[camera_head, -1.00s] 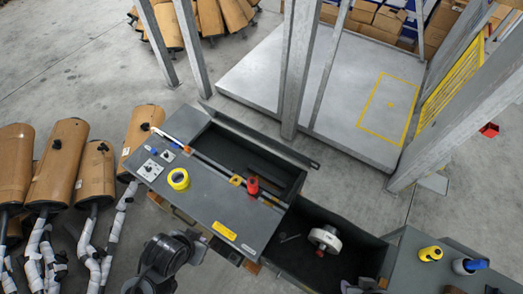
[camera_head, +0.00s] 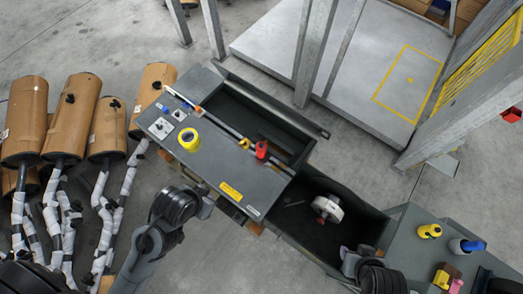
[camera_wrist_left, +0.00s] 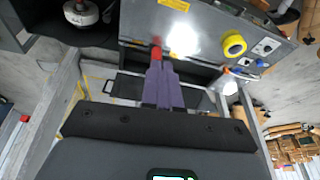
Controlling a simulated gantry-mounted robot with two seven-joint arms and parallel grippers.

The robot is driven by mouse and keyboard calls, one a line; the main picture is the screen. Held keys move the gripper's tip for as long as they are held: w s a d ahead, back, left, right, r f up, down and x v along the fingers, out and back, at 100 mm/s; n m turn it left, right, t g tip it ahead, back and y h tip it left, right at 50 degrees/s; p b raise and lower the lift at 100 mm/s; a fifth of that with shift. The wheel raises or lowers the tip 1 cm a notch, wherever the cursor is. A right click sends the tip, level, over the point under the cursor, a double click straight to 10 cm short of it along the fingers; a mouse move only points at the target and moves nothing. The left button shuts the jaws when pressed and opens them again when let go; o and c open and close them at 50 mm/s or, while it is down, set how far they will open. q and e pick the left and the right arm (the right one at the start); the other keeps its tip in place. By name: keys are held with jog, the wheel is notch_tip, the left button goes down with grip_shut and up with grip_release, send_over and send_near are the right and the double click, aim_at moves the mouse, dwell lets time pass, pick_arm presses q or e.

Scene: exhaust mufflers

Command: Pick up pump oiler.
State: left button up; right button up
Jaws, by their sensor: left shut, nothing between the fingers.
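A small red can-like object (camera_head: 261,150), which looks like the pump oiler, stands on the grey bench top beside a small yellow piece. A red object also shows in the left wrist view (camera_wrist_left: 156,52), just beyond my fingertips; I cannot tell whether they touch. My left gripper (camera_wrist_left: 161,66) is shut, with its two purple-grey fingers together and nothing between them. In the head view my left arm reaches in at the lower left below the bench, and its fingers cannot be made out. Part of my right arm shows at the bottom, without its gripper.
The bench (camera_head: 225,170) carries yellow tape (camera_head: 189,139) and switch boxes (camera_head: 161,128). An open bin holds a white wheel (camera_head: 327,207). Another grey surface (camera_head: 420,262) holds yellow and blue items. Wrapped mufflers (camera_head: 72,115) stand at left; grey posts (camera_head: 315,50) rise behind.

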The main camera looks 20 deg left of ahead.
pick_arm(q)
jog(key=o, duration=1.6)
